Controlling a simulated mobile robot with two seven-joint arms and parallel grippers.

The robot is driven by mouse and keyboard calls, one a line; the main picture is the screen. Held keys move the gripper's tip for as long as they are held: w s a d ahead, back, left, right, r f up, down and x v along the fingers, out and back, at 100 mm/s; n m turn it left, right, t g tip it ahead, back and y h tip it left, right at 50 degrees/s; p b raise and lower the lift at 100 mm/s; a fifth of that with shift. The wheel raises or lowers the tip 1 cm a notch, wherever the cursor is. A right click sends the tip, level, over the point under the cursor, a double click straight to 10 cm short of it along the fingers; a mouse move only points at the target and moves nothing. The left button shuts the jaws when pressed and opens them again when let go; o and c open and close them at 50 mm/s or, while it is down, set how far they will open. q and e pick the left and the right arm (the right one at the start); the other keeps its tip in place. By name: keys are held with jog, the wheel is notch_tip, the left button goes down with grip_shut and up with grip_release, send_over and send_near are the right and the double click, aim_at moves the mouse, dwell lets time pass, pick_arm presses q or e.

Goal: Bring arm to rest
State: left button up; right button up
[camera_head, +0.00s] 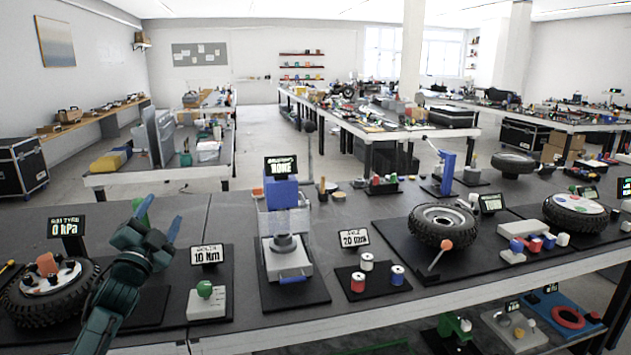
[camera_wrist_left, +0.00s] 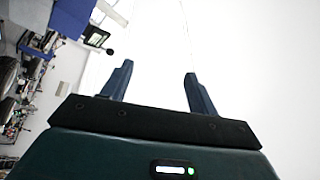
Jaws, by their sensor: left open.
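My left gripper (camera_head: 157,218) is raised over the left part of the workbench, with its dark green arm coming in from the bottom left. In the left wrist view its two blue fingers (camera_wrist_left: 157,80) stand apart with nothing between them. Behind them is mostly blank white, with the room showing sideways along the left edge. My right gripper and arm are not in view.
A tire (camera_head: 40,300) with a gauge sign is left of my left arm. A grey box with a green knob (camera_head: 207,301) is to its right. A press-like device (camera_head: 287,258), spools (camera_head: 366,262) and another wheel (camera_head: 441,222) stand further right. Bare bench top lies behind (camera_head: 190,208).

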pick_arm(q)
jog(key=w+a+f+n+g+y, duration=0.1)
jog(key=a+f+n+g+y, duration=0.25)
jog(key=f+n, duration=0.45)
jog(key=s+d+f+g+h, duration=0.1)
jog(key=s+d+f+g, duration=0.1)
jog(key=s+d+f, duration=0.45)
jog(key=s+d+f+g+h, duration=0.2)
jog(key=s+d+f, duration=0.15)
jog(key=f, duration=0.55)
jog(key=s+d+f+g+h, duration=0.1)
jog(key=s+d+f, duration=0.2)
jog(key=s, duration=0.7)
jog(key=s+d+f+g, duration=0.1)
jog(key=s+d+f, duration=0.3)
jog(key=s, duration=0.5)
jog(key=s+d+f+n+g+h, duration=0.1)
jog(key=s+d+f+g, duration=0.1)
jog(key=s, duration=0.8)
jog(key=d+f, duration=0.1)
jog(key=d, duration=0.1)
jog(key=shift+s+d+f+h, duration=0.3)
jog(key=shift+d+h, duration=0.05)
jog(key=shift+d, duration=0.05)
